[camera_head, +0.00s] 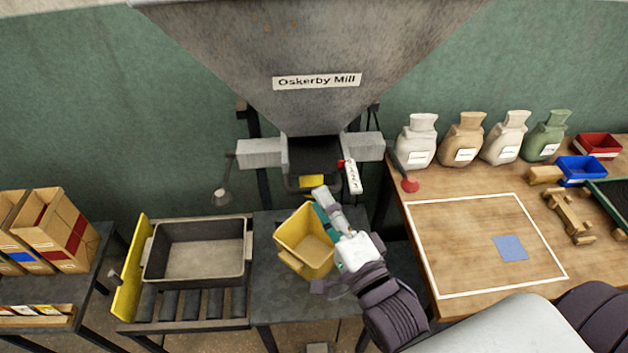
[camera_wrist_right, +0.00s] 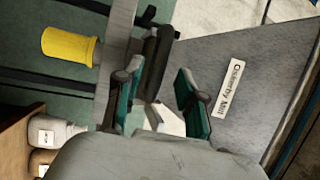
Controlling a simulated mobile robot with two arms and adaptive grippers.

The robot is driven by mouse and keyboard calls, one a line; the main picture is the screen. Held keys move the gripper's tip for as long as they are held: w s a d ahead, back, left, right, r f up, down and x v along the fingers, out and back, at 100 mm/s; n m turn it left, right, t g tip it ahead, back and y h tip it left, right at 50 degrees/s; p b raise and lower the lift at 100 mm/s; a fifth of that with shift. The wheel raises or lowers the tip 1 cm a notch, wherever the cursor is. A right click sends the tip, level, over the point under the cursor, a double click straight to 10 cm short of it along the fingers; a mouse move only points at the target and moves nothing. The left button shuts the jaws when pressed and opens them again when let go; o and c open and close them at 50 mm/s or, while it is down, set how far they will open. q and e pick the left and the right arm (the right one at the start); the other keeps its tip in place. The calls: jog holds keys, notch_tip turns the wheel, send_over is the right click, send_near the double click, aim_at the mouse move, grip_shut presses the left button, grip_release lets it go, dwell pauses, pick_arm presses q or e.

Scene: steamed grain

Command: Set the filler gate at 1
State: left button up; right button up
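The filler gate (camera_head: 314,157) sits under the grey hopper (camera_head: 312,60) labelled "Oskerby Mill". Its yellow handle (camera_head: 312,181) sticks out at the front, and a yellow cylinder (camera_wrist_right: 70,45) shows at the upper left in the right wrist view. A white numbered scale plate (camera_head: 353,177) hangs at the gate's right, with a red pointer (camera_head: 341,163) near its top; the digits are too small to read surely. My right gripper (camera_head: 322,203) is just below the handle. Its teal-padded fingers (camera_wrist_right: 158,100) are apart with nothing visibly gripped. My left gripper is out of view.
A yellow bin (camera_head: 291,252) stands below the gate, close beside my right gripper. A grey tray (camera_head: 198,225) sits on rollers to the left. The marked bench area (camera_head: 460,240) is mostly clear.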

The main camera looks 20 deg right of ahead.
aim_at(314, 188)
jog(key=shift+p+x, duration=0.45)
jog(key=shift+x, duration=1.5)
grip_shut()
jog(key=shift+s, duration=0.1)
